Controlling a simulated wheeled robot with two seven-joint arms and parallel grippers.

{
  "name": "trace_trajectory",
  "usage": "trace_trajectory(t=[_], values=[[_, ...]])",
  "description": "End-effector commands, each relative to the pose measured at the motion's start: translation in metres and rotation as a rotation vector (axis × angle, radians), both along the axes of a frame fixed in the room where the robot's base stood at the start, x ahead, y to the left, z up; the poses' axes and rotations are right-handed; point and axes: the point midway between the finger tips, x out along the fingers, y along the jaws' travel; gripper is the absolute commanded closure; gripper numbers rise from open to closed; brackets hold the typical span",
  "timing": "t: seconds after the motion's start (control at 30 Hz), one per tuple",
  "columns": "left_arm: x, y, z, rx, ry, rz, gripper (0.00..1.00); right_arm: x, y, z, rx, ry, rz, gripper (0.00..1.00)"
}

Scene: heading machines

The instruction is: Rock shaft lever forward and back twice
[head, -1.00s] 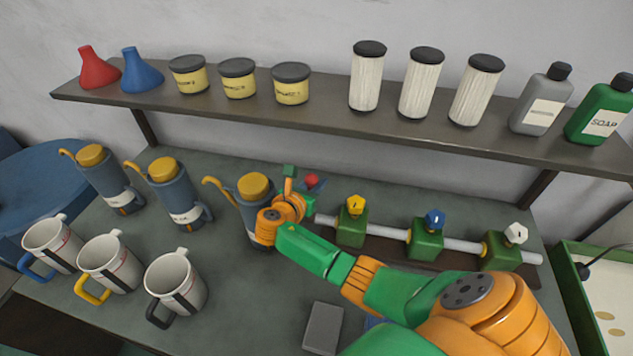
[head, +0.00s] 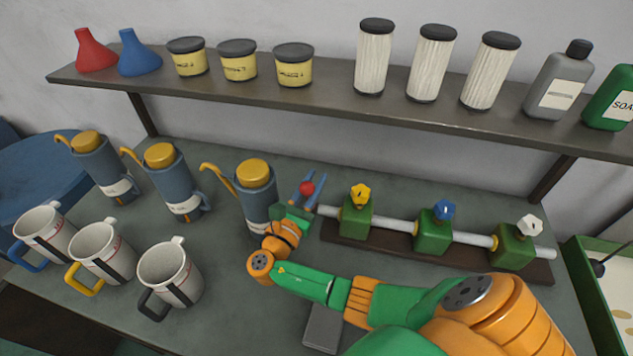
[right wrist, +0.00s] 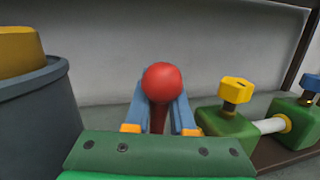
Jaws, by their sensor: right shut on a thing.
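The shaft lever ends in a red ball knob (head: 306,188) at the left end of the pipe rig. In the right wrist view the red knob (right wrist: 162,82) sits at the top of a dark red stem. My right gripper (head: 307,186) has its two blue fingers on either side of the lever, just below the knob. In the right wrist view my right gripper (right wrist: 161,115) is shut on the stem, which stands about upright there. The foot of the lever is hidden behind the gripper. My left gripper is not in view.
The pipe (head: 393,227) runs right through green valve blocks with yellow, blue and white knobs. A blue-grey oil can (head: 258,207) with a yellow cap stands close left of my gripper. Mugs (head: 170,272) stand at front left. A loaded shelf (head: 330,115) hangs behind.

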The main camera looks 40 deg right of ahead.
Motion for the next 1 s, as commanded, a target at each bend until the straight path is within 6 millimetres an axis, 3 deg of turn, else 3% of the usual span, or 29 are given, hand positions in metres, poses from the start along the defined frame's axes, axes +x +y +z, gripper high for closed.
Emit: trace_trajectory(t=[0.2,0.7,0.73,0.83,1.0], values=[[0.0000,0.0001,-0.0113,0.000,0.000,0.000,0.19,-0.0042,0.0059,-0.0031,-0.049,-0.039,0.001,1.00],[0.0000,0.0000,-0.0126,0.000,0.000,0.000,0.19,-0.0059,0.0074,-0.0030,-0.063,-0.048,0.000,1.00],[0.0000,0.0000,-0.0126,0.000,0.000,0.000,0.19,-0.0059,0.0074,-0.0030,-0.063,-0.048,0.000,0.75],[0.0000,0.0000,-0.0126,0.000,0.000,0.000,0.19,-0.0058,0.0073,-0.0029,-0.064,-0.048,0.000,0.48],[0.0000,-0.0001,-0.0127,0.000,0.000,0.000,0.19,-0.0058,0.0069,-0.0026,-0.064,-0.048,0.000,0.48]])
